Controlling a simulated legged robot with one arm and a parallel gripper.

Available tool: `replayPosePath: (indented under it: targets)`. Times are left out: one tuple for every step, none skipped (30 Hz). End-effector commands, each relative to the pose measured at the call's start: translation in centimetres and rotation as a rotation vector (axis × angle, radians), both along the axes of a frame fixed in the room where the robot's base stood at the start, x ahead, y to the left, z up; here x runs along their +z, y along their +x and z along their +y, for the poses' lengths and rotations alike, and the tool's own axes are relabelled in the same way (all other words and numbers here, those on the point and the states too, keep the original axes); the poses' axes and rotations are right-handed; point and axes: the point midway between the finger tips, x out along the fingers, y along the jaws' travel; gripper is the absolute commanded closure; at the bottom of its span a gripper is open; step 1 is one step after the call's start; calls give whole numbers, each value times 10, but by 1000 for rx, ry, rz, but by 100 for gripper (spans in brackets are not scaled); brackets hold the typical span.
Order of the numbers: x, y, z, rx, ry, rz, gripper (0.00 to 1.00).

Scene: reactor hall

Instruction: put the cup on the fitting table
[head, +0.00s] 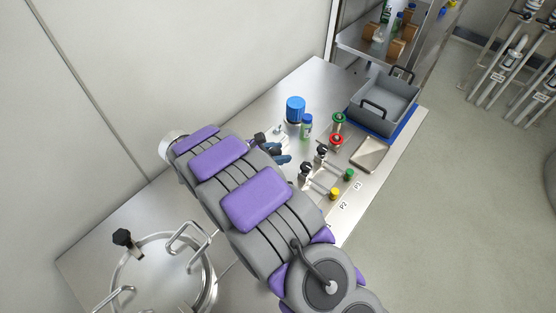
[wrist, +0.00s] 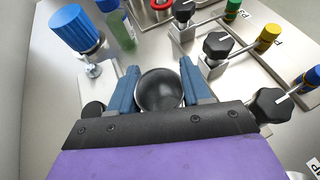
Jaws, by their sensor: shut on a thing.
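A dark grey round cup (wrist: 160,91) shows in the wrist view, its open mouth facing the camera. My gripper (wrist: 160,84) is shut on it, with one blue finger on each side. In the head view my gripper (head: 277,153) is over the steel table (head: 318,82), close to the valves; the cup is not clearly visible there, and whether it touches the table cannot be told. I cannot tell from the frames which surface is named the fitting table.
Valves with black knobs (wrist: 218,45) stand just right of the gripper. A blue-capped fitting (head: 295,108) and a green bottle (head: 307,125) stand beyond it. A grey bin (head: 399,97) on a blue mat and a shallow tray (head: 370,155) lie farther right.

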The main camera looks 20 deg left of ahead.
Motion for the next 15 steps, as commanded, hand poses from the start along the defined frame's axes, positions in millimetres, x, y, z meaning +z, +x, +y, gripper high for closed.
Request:
replayPosePath:
  targets:
    - [-6,0,-3,-1,0,3,83]
    - [-11,0,-4,-2,2,2,83]
    - [-16,0,-5,-1,3,3,83]
    - [-21,0,-6,-1,2,3,83]
    - [-24,0,-6,-1,3,3,83]
    - [-28,0,-6,-1,3,3,83]
    - [-29,0,-6,-2,3,1,83]
    - [-30,0,-6,-1,3,1,83]
    - [-30,0,-5,-1,3,0,83]
    - [-29,0,-4,0,1,0,83]
    - [-29,0,-3,-1,1,0,83]
    - [-30,0,-2,0,-1,1,83]
    - [-30,0,-1,-1,-2,0,83]
    - [-30,0,0,-1,-3,1,83]
    - [-31,0,0,-1,-4,1,83]
